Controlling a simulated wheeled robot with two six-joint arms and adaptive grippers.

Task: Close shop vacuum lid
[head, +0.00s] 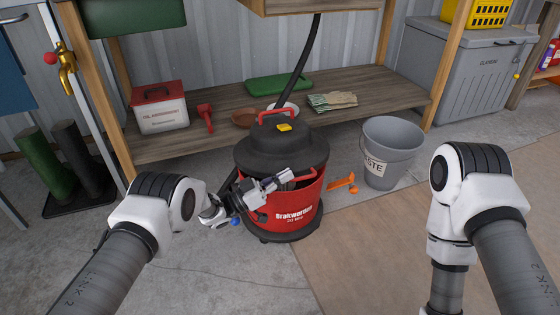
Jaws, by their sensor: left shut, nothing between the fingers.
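The shop vacuum has a red drum (290,215) with white lettering and stands upright on the floor in the middle of the head view. Its black lid (268,153), with a red handle and a yellow switch, sits over the drum. I cannot tell whether the lid is flush all round, as my arm covers part of the rim. My left gripper (286,176) is shut and empty, in front of the drum just below the lid's front edge. I cannot tell whether it touches. My right arm runs down out of the picture, and its gripper is not in view.
A grey bucket (391,150) stands right of the vacuum, with an orange tool (341,181) on the floor between them. A wooden shelf (225,95) behind holds a red-and-white box (159,108) and gloves (333,101). A black hose (303,65) rises behind the lid. Front floor is clear.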

